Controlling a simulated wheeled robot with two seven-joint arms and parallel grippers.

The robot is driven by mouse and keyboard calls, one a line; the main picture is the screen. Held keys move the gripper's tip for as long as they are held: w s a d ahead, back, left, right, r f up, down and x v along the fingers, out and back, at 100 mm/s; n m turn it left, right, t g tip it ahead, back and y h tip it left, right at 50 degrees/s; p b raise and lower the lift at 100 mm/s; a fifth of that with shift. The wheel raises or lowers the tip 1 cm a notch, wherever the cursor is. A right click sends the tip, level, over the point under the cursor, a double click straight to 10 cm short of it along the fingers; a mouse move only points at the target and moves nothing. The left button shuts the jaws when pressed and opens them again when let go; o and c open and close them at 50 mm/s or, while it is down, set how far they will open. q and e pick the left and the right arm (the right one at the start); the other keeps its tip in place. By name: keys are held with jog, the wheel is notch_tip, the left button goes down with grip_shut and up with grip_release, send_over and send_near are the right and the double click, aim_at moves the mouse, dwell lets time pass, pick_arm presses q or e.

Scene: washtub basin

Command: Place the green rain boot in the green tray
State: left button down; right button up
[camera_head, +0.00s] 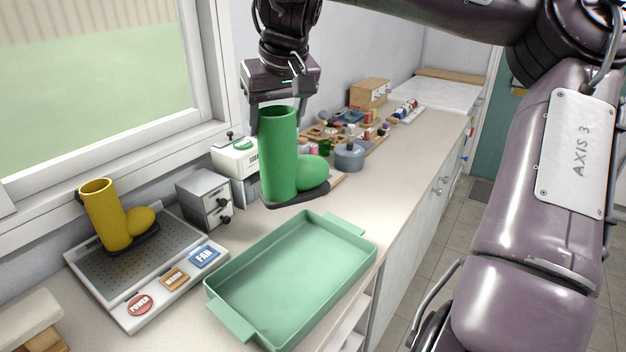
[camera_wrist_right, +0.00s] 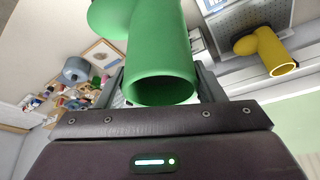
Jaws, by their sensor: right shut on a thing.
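The green rain boot (camera_head: 280,155) is upright, its toe pointing right in the head view. My right gripper (camera_head: 277,108) is shut on the top of its shaft from above. In the right wrist view the boot's open top (camera_wrist_right: 160,90) sits between the fingers of the gripper (camera_wrist_right: 162,85). The boot is behind the green tray (camera_head: 232,285); whether its sole touches the counter I cannot tell. The tray is empty, with a handle at each end, and lies on the counter near its front edge. My left gripper is not in view.
A yellow boot (camera_head: 106,215) stands on a grey drying plate (camera_head: 75,262) with labelled buttons at the left; it also shows in the wrist view (camera_wrist_right: 270,52). A small grey drawer box (camera_head: 204,198), a white machine (camera_head: 232,158) and a blue-grey pot (camera_head: 349,158) stand near the boot.

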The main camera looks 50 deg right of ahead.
aim_at(280, 193)
notch_tip(280, 193, down, 15)
jog(key=shift+a+f+p, duration=0.1)
jog(key=shift+f+p, duration=0.05)
jog(key=shift+p, duration=0.55)
notch_tip(280, 193, down, 4)
jog(key=shift+f+p, duration=0.15)
jog(key=shift+p, duration=0.15)
jog(key=o, duration=1.5)
jog(key=shift+f, duration=0.15)
